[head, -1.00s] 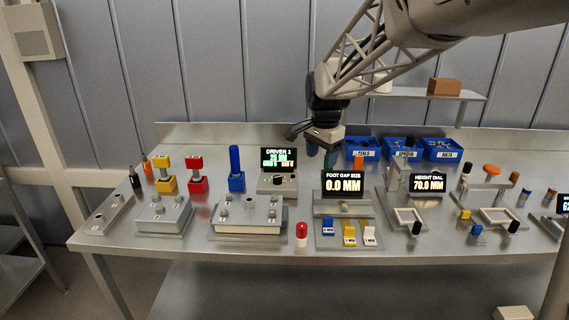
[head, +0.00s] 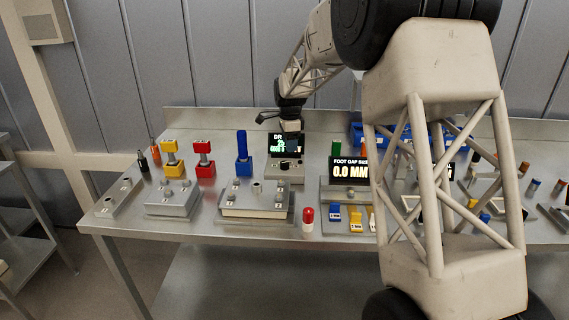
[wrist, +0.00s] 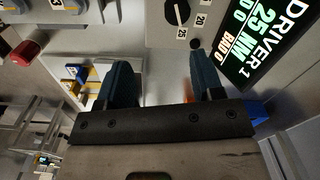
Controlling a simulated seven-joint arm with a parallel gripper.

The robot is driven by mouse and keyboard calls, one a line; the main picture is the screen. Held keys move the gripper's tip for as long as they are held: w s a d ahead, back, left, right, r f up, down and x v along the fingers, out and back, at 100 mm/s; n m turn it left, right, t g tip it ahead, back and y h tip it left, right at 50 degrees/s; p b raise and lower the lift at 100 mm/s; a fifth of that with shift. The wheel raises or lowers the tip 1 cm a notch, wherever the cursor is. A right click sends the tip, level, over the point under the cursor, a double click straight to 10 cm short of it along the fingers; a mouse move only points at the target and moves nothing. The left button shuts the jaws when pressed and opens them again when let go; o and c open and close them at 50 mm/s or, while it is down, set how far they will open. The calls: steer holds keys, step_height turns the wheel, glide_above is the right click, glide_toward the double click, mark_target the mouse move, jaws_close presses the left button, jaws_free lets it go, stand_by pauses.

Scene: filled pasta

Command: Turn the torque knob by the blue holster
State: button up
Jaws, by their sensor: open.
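The torque knob (head: 285,166) is a black dial on the grey driver box below a lit display (head: 286,143) reading DRIVER 1. In the wrist view the knob (wrist: 177,12) has a white pointer line and numbers around it. The blue holster (head: 243,157) stands left of the box. My gripper (head: 291,124) is above the driver box, in front of the display's top. In the wrist view my gripper (wrist: 163,75) is open, with its two dark blue fingers apart and nothing between them. The knob lies beyond the fingertips, not touched.
Red (head: 204,160) and yellow (head: 173,160) holsters stand further left. A foot gap display (head: 350,172) stands right of the driver box, and a red-capped cylinder (head: 307,219) is near the front edge. My arm link covers much of the bench's right side.

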mark_target(285, 162)
steer(key=shift+w+a+f+m, duration=0.4)
steer(key=shift+w+a+f, duration=0.55)
steer(key=shift+w+f, duration=0.15)
steer(key=shift+f, duration=3.85)
steer(key=c, duration=0.9)
